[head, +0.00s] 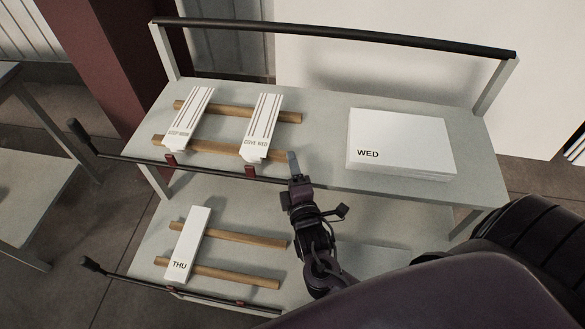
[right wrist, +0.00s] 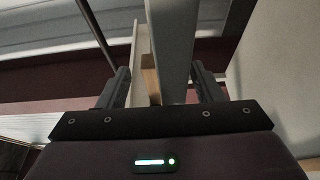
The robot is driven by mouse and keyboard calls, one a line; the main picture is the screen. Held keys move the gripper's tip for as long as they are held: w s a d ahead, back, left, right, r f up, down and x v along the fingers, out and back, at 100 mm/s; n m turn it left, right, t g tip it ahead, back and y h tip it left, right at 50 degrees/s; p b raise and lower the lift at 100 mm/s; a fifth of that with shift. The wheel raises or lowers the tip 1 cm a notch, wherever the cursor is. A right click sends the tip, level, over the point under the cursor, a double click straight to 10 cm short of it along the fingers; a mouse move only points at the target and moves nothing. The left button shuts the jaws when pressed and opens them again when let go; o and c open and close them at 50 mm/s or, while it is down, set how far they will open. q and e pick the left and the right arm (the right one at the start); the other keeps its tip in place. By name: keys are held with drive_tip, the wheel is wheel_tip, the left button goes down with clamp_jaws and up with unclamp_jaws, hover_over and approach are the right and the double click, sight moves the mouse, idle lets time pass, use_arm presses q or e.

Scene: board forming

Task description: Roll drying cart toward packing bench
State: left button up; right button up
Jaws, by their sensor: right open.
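The drying cart (head: 320,185) is a grey two-tier cart with a black push bar (head: 330,38) along its far side. Two white pieces with printed lettering (head: 190,120) (head: 263,125) lie across wooden rails on its top shelf. A white stack marked WED (head: 400,142) sits to their right. My right gripper (head: 293,162) is at the top shelf's near edge. In the right wrist view its fingers (right wrist: 162,85) are open, with a pale grey edge (right wrist: 172,40) of the cart running between them. I cannot tell whether they touch it. My left gripper is out of view.
On the lower shelf a white piece marked THU (head: 188,245) lies across wooden rails. Black rods with knobs (head: 75,126) run along the cart's near side at both levels. A grey table (head: 25,190) stands at the left, a dark red column (head: 110,60) behind it.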

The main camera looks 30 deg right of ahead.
sight(241, 165)
drive_tip(key=c, duration=0.8)
clamp_jaws()
drive_tip(key=w+a, duration=0.2)
drive_tip(key=a, duration=0.1)
drive_tip(key=w+a, duration=0.2)
drive_tip(key=shift+a+r, duration=0.2)
drive_tip(key=w+a, duration=0.1)
drive_tip(key=a, duration=0.1)
drive_tip(key=w+a, duration=0.3)
drive_tip(key=w, duration=0.1)
drive_tip(key=shift+a+f+b, duration=0.35)
drive_tip(key=shift+a+f, duration=0.05)
drive_tip(key=shift+s, duration=0.15)
drive_tip(key=shift+s+d, duration=0.25)
drive_tip(key=shift+d, duration=0.1)
drive_tip(key=shift+o, duration=1.9)
unclamp_jaws()
drive_tip(key=shift+s+d+r, duration=0.1)
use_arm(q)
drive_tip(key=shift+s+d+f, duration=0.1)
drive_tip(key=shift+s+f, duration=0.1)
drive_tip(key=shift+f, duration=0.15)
use_arm(e)
drive_tip(key=o, duration=0.4)
